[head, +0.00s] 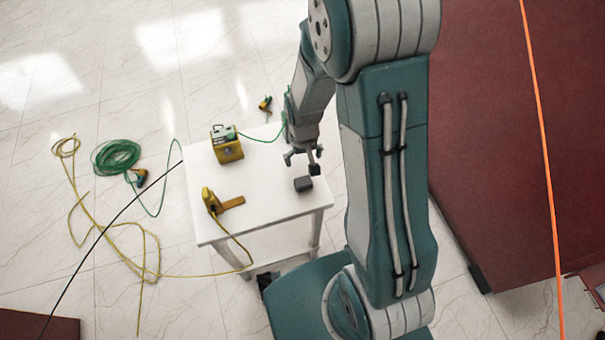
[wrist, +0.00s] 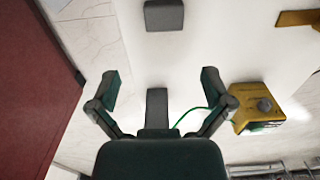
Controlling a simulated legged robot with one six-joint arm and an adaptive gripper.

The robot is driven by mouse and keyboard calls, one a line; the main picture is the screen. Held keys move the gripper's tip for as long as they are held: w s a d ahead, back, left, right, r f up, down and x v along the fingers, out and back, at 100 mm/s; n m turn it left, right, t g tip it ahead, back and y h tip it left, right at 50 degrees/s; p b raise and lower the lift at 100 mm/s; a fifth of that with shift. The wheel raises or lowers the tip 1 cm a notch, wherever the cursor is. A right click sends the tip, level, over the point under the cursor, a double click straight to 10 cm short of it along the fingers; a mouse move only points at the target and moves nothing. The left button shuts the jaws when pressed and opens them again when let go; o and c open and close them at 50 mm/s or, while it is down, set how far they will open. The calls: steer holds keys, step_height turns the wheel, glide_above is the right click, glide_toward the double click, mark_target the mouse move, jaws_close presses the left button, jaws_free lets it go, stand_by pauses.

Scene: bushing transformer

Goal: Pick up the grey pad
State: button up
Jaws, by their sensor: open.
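The grey pad (head: 303,184) is a small dark grey block lying on the white table (head: 262,202) near its right edge. In the wrist view the pad (wrist: 164,15) shows at the top centre, cut by the picture edge. My gripper (head: 303,159) hangs above the table, just behind the pad in the head view, apart from it. In the wrist view my gripper (wrist: 160,92) has its outer fingers spread wide, with a grey finger-like part in the middle. Nothing is held.
A yellow device (head: 227,150) with a green cable stands at the table's back. A yellow tool (head: 212,201) lies at the front left. A green cable coil (head: 117,157) and yellow cable lie on the floor. A dark red surface (head: 500,130) is at right.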

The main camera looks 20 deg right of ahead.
glide_above(302, 178)
step_height(302, 178, down, 4)
steer(key=shift+a+f, duration=0.1)
steer(key=shift+a, duration=0.05)
steer(key=shift+d+f, duration=0.25)
steer(key=shift+f, duration=0.2)
step_height(302, 178, down, 4)
steer(key=shift+f, duration=0.2)
steer(key=shift+a+f, duration=0.25)
steer(key=shift+f, duration=0.05)
steer(key=shift+c, duration=0.3)
steer(key=shift+d, duration=0.15)
steer(key=c, duration=0.8)
